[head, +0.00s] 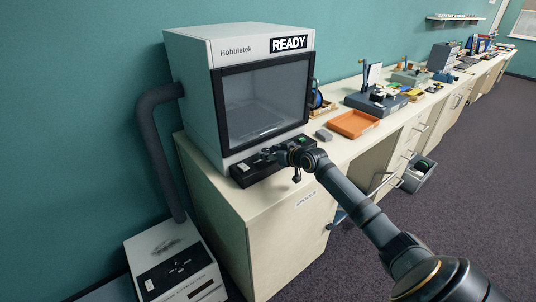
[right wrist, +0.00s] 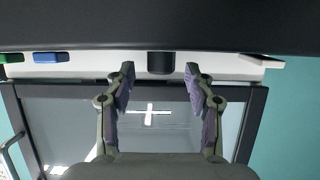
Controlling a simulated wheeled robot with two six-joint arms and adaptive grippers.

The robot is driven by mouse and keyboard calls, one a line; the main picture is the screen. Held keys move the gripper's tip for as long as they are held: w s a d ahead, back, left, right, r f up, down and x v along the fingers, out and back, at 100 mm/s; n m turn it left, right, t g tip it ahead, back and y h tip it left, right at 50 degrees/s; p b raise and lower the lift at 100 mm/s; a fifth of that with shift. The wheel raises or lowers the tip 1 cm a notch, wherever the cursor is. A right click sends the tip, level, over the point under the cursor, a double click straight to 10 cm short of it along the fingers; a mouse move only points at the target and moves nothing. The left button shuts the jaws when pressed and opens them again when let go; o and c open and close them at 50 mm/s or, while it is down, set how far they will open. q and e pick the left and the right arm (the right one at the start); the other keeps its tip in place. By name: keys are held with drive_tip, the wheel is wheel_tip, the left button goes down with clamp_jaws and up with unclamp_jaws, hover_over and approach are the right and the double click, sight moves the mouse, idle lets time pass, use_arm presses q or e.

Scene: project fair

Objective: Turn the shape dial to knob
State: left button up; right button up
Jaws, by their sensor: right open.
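The machine (head: 238,50), marked Hobbletek and READY, stands on the cabinet with its glass door shut. A low black control panel (head: 245,179) lies along its front foot. My right gripper (head: 270,153) is over the middle of this panel and hides part of it. In the right wrist view its two fingers are spread with nothing between them. A short dark cylinder (right wrist: 161,63), perhaps the shape dial, shows midway between the fingertips, apart from both. I cannot read its setting. My left gripper is not in view.
A green button (right wrist: 12,58) and a blue button (right wrist: 51,57) sit to one side of the cylinder. An orange tray (head: 353,124) and a small grey block (head: 324,135) lie on the counter right of the machine. A grey hose (head: 150,150) runs down its left side.

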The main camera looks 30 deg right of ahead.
drive_tip(key=shift+x, duration=0.9)
drive_tip(key=shift+s, duration=0.1)
